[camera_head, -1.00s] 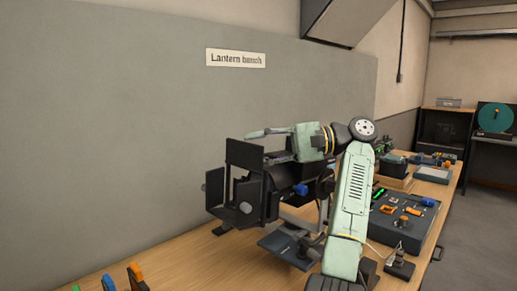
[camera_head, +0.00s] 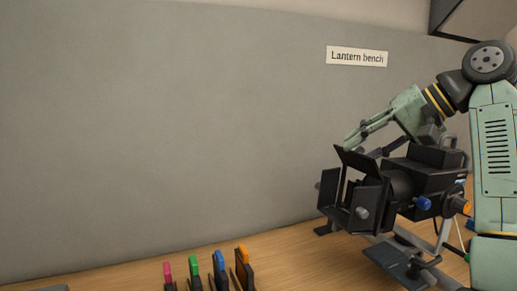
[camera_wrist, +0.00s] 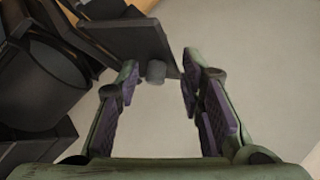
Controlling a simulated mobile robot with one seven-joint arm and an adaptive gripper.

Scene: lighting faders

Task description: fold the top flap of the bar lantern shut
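The black bar lantern (camera_head: 425,178) stands on its stand on the bench at the right of the head view. Its top flap (camera_head: 356,161) is raised and leans at a slant above the front opening. A side flap (camera_head: 328,188) and a near flap (camera_head: 364,206) with a grey knob stand out from the front. My gripper (camera_head: 362,142) reaches down from behind, close to the top flap's upper edge. In the wrist view my gripper (camera_wrist: 158,78) is open, and a black plate, seemingly the top flap (camera_wrist: 130,38), has its grey knob between the fingertips. Contact cannot be told.
Several coloured upright pieces, one of them orange (camera_head: 243,267), stand at the bench's front. The wooden bench (camera_head: 290,246) is clear between them and the lantern. A grey wall panel (camera_head: 180,130) rises behind. A blue knob (camera_head: 423,203) sticks out of the lantern's side.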

